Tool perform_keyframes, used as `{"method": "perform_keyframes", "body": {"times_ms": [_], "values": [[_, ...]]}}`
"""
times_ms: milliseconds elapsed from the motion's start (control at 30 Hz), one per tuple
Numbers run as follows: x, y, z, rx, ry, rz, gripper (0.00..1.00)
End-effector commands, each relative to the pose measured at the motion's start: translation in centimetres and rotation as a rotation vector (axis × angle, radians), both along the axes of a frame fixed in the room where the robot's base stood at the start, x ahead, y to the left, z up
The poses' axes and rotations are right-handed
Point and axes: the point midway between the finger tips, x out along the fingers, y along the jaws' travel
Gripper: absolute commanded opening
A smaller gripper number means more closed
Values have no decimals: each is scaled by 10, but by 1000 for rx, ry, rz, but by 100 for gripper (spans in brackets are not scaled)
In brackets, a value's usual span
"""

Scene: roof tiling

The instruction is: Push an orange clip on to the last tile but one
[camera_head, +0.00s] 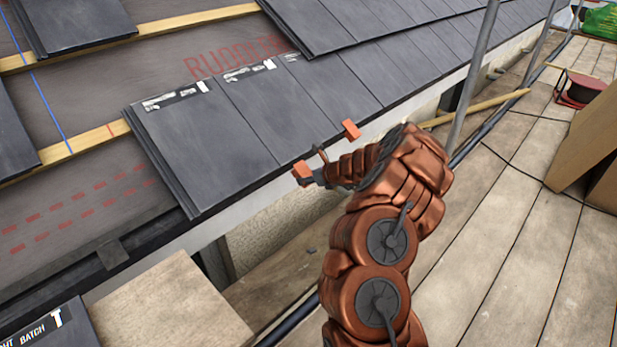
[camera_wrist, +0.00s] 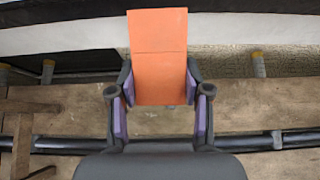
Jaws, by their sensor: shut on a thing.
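My gripper (camera_head: 311,170) is shut on an orange clip (camera_head: 302,172), which also shows between the two fingers in the wrist view (camera_wrist: 158,58). In the head view the held clip appears just off the lower edge of the second tile from the left (camera_head: 262,105); I cannot tell if it touches. The leftmost tile (camera_head: 205,145) is beside it, with its outer edge free. Another orange piece (camera_head: 350,130) shows at the lower edge farther right, apparently on the third tile. The fingers partly hide the lower part of the held clip.
A wooden batten (camera_head: 90,140) and grey underlay lie left of the tiles. A scaffold pole (camera_head: 472,75) stands behind my arm. Pale boards (camera_head: 500,220) form the deck, with a cable reel (camera_head: 580,90) and a brown box (camera_head: 590,145) on the right.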

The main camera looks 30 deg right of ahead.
Motion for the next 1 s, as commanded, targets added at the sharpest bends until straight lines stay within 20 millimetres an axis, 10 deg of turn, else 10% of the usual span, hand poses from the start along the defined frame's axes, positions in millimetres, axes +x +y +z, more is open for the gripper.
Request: {"method": "perform_keyframes", "body": {"times_ms": [1000], "values": [[9,1,7,-1,0,0,0]]}}
